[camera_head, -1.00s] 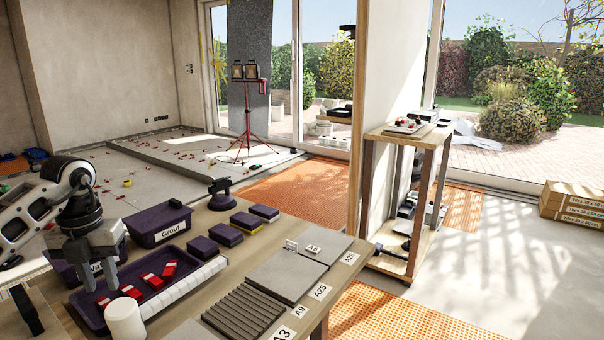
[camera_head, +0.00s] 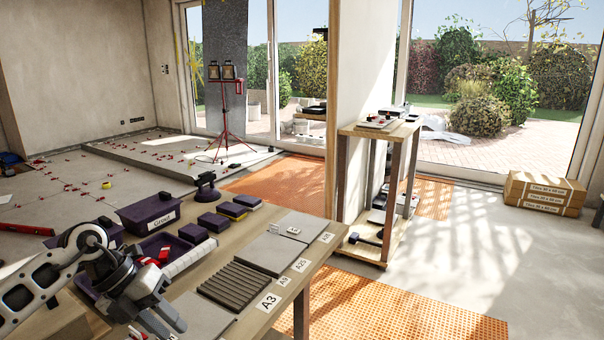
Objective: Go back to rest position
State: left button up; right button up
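My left gripper (camera_head: 168,322) is in the lower left of the head view, over the near left part of the workbench (camera_head: 218,262). It tilts down to the right, its two fingers look spread, and I see nothing held between them. It covers part of the purple tray (camera_head: 86,283) with red pieces (camera_head: 163,254). My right gripper is not in view.
A purple Grout box (camera_head: 150,212), several purple blocks (camera_head: 212,222) and a suction cup (camera_head: 206,190) stand on the bench. Grey tiles (camera_head: 268,252) lie to their right. A wooden shelf (camera_head: 378,130) stands beyond.

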pick_arm(q)
jog(key=s+d+r+n+t+h+p, duration=0.1)
jog(key=s+d+r+n+t+h, duration=0.1)
jog(key=d+n+t+h, duration=0.3)
jog(key=s+d+r+n+t+h+p, duration=0.1)
jog(key=s+d+r+n+t+h, duration=0.15)
jog(key=d, duration=0.45)
jog(key=s+d+r+n+t+h, duration=0.1)
jog(key=d+n+t+h, duration=0.25)
jog(key=d, duration=0.35)
jog(key=s+a+f+n+y+p, duration=0.1)
jog(key=s+a+f+n+y, duration=0.2)
jog(key=s+f+n+y, duration=0.3)
jog(key=s+a+f+n+g+y+p, duration=0.1)
jog(key=s+a+f+n+y, duration=0.3)
jog(key=f+n, duration=0.6)
jog(key=s+n+y, duration=0.2)
jog(key=n+y, duration=0.1)
jog(key=n, duration=0.3)
jog(key=shift+s+f+y, duration=0.2)
jog(key=shift+s+y, duration=0.2)
